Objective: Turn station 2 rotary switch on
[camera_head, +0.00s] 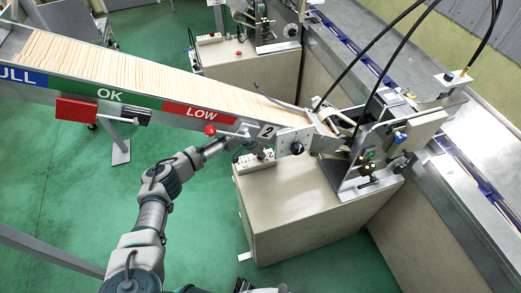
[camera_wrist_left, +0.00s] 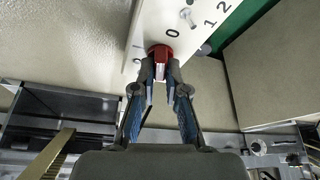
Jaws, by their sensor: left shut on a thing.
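The station 2 rotary switch is a red knob (camera_wrist_left: 160,52) on a white panel (camera_wrist_left: 190,22) in the left wrist view. A "0" is printed by the knob, with "1" and "2" further right. My left gripper (camera_wrist_left: 160,82) is shut on the knob, its fingertips on either side. In the head view my left gripper (camera_head: 243,143) reaches the white switch box (camera_head: 252,172) under the "2" label, and hides the knob there. A dark piece at the bottom edge of the head view may be part of my right gripper (camera_head: 243,285); its jaws cannot be made out.
A long chute of wooden sticks (camera_head: 130,70) runs above my left forearm. A red-handled lever (camera_head: 211,130) stands close to my wrist. The beige cabinet (camera_head: 300,205) is beside the gripper. Green floor (camera_head: 60,190) lies open at the left.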

